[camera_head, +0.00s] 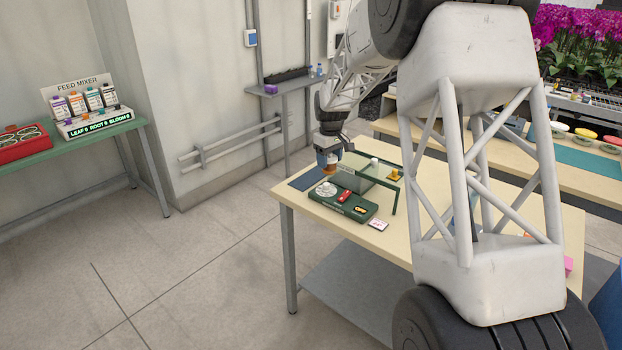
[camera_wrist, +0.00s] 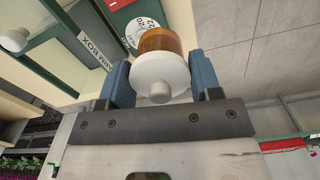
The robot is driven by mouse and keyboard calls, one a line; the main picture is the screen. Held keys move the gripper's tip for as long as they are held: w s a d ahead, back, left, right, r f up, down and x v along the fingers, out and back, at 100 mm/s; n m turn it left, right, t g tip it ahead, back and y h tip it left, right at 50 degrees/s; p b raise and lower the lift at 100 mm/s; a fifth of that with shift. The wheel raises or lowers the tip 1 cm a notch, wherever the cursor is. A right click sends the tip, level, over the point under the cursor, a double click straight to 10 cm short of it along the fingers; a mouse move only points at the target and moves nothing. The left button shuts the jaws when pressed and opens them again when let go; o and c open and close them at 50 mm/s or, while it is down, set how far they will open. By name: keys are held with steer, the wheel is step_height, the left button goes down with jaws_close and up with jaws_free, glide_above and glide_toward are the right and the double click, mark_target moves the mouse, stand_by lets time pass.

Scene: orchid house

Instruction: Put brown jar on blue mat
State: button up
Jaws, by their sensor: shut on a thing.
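The brown jar (camera_wrist: 158,40), amber with a white lid, is held between the blue fingers of my gripper (camera_wrist: 160,80) in the wrist view. In the head view my gripper (camera_head: 328,158) points down over the left end of the wooden table, and the jar shows small and brown (camera_head: 328,169) below it. The blue mat (camera_head: 303,179) lies flat at that end of the table. The jar appears near or over the mat's right part; I cannot tell its height above it. I cannot make out the mat in the wrist view.
A green box (camera_head: 352,210) with a white dial and a red switch stands in front of the mat. A clear-panelled green frame (camera_head: 385,182) stands to the right of the mat. A small card (camera_head: 378,225) lies on the table (camera_head: 310,221). My arm hides much of the table's right side.

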steer(key=w+a+f+n, duration=0.1)
steer(key=a+f+n, duration=0.4)
steer(key=f+n, duration=0.4)
steer(key=shift+w+a+f+n, duration=0.25)
steer(key=shift+w+n, duration=0.05)
steer(key=shift+n, duration=0.6)
steer(key=shift+w, duration=0.1)
glide_above(305, 181)
steer(key=shift+a+f, duration=0.1)
steer(key=shift+f, duration=0.65)
steer(key=shift+f, duration=1.75)
steer(key=shift+f, duration=0.1)
steer(key=o, duration=1)
